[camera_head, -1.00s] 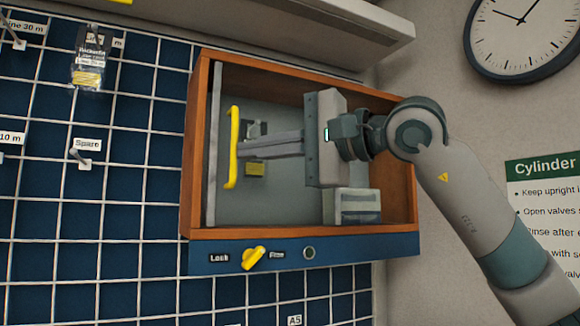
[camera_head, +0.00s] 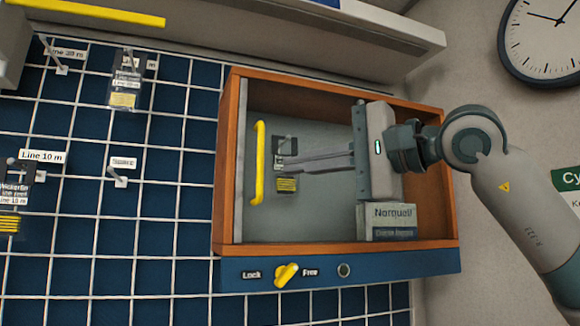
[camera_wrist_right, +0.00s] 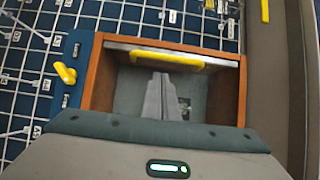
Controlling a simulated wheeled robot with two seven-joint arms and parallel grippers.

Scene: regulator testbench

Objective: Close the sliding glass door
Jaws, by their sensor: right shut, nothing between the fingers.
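The sliding door's yellow handle (camera_head: 259,163) stands upright near the left side of an open-looking wooden cabinet (camera_head: 229,170), beside a pale vertical frame strip (camera_head: 240,170). The glass itself is too clear to make out. My right gripper (camera_head: 284,166) reaches in from the right, fingers together and empty, pointing at the handle. Its tips are a little right of the handle, with a visible gap. In the right wrist view the handle (camera_wrist_right: 155,60) lies just beyond the fingertips (camera_wrist_right: 160,76). My left gripper is not in view.
A grey box labelled Norquell (camera_head: 390,222) sits at the cabinet's lower right. A small dark fitting with a yellow label (camera_head: 287,184) is inside. A yellow knob (camera_head: 286,275) sits between Lock and Free below. A blue wire-grid wall (camera_head: 120,230) is left; a shelf (camera_head: 300,35) overhangs.

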